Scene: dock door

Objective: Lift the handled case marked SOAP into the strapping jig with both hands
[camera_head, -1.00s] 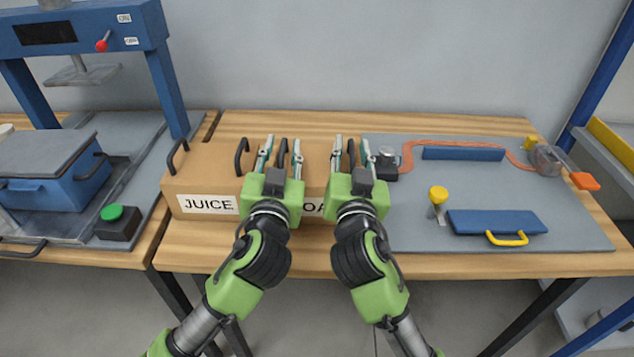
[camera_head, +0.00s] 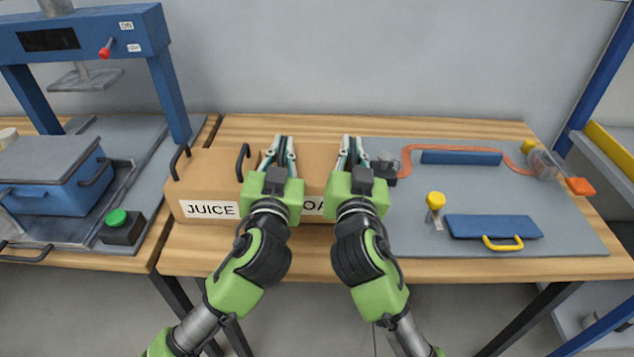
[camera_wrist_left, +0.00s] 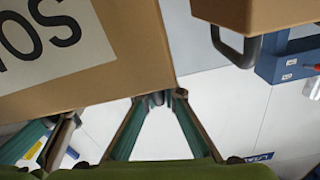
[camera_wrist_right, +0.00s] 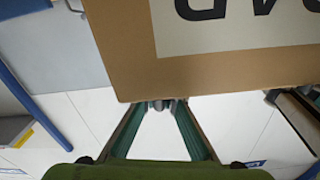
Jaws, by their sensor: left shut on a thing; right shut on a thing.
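The SOAP case (camera_head: 316,160) is a brown cardboard box on the wooden table, right of the JUICE case. My arms partly hide its white label in the head view. The case also shows in the left wrist view (camera_wrist_left: 135,55) and the right wrist view (camera_wrist_right: 115,45). My left gripper (camera_head: 280,146) is shut on its left handle and my right gripper (camera_head: 352,146) on its right handle; the fingers hide both handles. I cannot tell any gap under the case. The strapping jig (camera_head: 390,230) is a grey plate with blue blocks and an orange strap, at the right.
The JUICE case (camera_head: 205,170), with two black handles, stands close left of the SOAP case. A yellow knob (camera_head: 436,201) and a blue flap with a yellow handle (camera_head: 493,227) stand on the jig. A blue press (camera_head: 160,75) is at far left.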

